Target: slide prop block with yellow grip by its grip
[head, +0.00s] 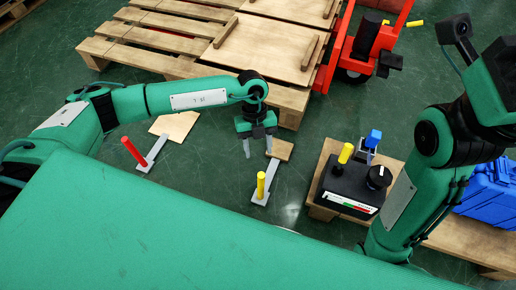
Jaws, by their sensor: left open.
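The prop block with yellow grip stands on the floor near the middle of the head view. Its upright yellow grip (261,185) rises from the near end of a flat grey bar (272,175). The bar's far end meets a small wooden block (281,149); I cannot tell if they are joined. My left gripper (258,153) is open and empty, its two grey fingers pointing down. In the picture it is just above the yellow grip, apart from it. My right arm comes in at the right, but its gripper does not show.
A similar grey bar with a red grip (134,152) lies to the left, by a wooden board (175,126). A black control box (346,185) sits on a pallet at right, near a blue case (490,195). Pallets (165,45) and a red truck (366,40) stand behind.

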